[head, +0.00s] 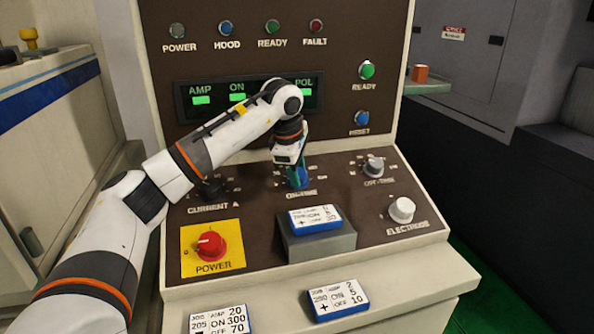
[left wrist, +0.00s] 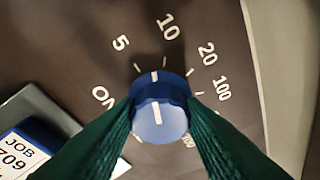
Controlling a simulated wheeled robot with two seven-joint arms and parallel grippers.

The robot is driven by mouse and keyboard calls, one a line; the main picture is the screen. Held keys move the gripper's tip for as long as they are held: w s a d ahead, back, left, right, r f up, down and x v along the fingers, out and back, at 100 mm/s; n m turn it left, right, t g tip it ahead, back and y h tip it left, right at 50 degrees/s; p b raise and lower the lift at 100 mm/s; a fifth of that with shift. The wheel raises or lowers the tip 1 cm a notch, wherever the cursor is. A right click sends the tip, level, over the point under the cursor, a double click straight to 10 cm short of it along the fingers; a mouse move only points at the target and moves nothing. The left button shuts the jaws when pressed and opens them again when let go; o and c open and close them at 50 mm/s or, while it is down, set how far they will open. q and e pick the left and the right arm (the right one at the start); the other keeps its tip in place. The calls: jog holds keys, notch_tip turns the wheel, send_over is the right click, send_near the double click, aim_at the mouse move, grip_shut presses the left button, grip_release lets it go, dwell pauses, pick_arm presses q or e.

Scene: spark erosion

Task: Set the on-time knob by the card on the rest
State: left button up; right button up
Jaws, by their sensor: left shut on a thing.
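The blue on-time knob (head: 297,178) sits in the middle of the sloped panel. My left gripper (head: 292,165) reaches down over it and is shut on it. In the left wrist view the green fingers hold the knob (left wrist: 160,115) from both sides. Its white line points up the dial, between the 5 and 10 marks; the exact setting is hard to tell. The card on the rest (head: 315,217) is white and blue; its ON number is too small to read surely. Its corner in the left wrist view (left wrist: 18,150) shows JOB 709. My right gripper is not in view.
The grey rest (head: 320,245) stands just in front of the knob. Two more cards, one reading ON 300 (head: 217,318) and one (head: 338,298), lie on the front ledge. The red power knob (head: 211,246), off-time knob (head: 374,167) and white electrode knob (head: 402,210) are nearby.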

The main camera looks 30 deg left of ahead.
pick_arm(q)
jog(key=shift+s+d+f+n+t+y+b, duration=0.15)
jog(key=shift+f+n+t+b, duration=0.1)
jog(key=shift+n, duration=0.8)
jog(key=shift+f+n+t+y+b, duration=0.15)
jog(key=shift+f+n, duration=0.05)
jog(key=shift+n, duration=0.85)
jog(key=o, duration=1)
jog(key=shift+s+r, duration=0.1)
jog(key=shift+r, duration=0.05)
jog(key=shift+w, duration=0.2)
jog(key=shift+r, duration=0.1)
jog(key=shift+s+r, duration=0.1)
jog(key=shift+r, duration=0.35)
jog(key=v, duration=1.1)
jog(key=shift+s, duration=0.1)
